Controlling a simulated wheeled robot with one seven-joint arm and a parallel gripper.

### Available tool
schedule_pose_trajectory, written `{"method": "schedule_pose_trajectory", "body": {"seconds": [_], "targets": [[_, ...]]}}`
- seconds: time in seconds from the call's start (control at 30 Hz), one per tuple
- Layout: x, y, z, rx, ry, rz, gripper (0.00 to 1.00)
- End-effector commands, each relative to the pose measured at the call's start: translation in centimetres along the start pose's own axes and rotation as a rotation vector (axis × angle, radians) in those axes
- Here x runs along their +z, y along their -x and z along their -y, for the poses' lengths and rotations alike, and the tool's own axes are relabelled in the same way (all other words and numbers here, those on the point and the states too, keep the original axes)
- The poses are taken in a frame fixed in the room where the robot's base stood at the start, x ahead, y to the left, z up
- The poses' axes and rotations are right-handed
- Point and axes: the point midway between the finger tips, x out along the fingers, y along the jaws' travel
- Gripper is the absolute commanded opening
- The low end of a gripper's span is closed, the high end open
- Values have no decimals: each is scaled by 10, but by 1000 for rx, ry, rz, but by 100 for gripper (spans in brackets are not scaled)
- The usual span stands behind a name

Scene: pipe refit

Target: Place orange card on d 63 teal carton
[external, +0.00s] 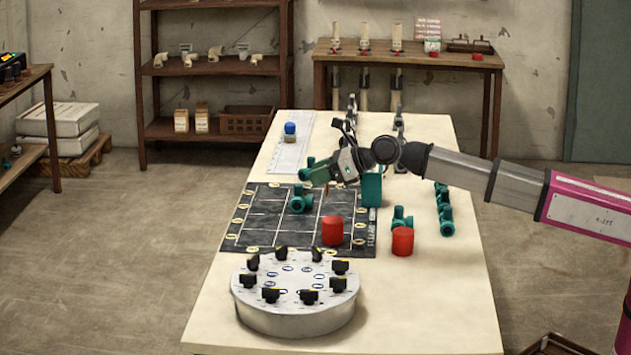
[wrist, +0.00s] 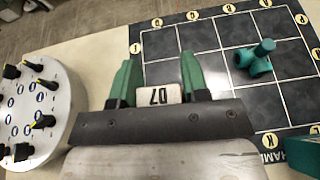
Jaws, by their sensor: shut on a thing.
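My gripper (external: 318,175) is over the far part of the dark grid mat, left of the teal carton. In the wrist view its green fingers (wrist: 157,88) are apart, with a small pale card (wrist: 158,95) bearing dark characters held between them. The teal carton (external: 372,189) stands upright at the mat's far right corner, partly behind my wrist. A teal block at the lower right of the wrist view (wrist: 288,151) seems to be this carton. Its lettering cannot be read.
The grid mat (external: 268,223) bears a teal pipe fitting (external: 301,203) and a red cylinder (external: 332,231). Another red cylinder (external: 402,241) and teal fittings (external: 444,210) stand to the right. A round grey unit with black knobs (external: 295,305) is in front. The near right tabletop is clear.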

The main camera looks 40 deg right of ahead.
Motion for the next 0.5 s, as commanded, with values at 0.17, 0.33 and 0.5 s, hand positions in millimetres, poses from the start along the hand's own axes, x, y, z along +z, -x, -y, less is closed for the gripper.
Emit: {"method": "schedule_pose_trajectory", "body": {"seconds": [0.17, 0.33, 0.5], "targets": [[8, 36, 47, 87, 33, 4, 19], [20, 74, 81, 204, 83, 4, 19], [33, 110, 104, 314, 130, 5, 19]]}}
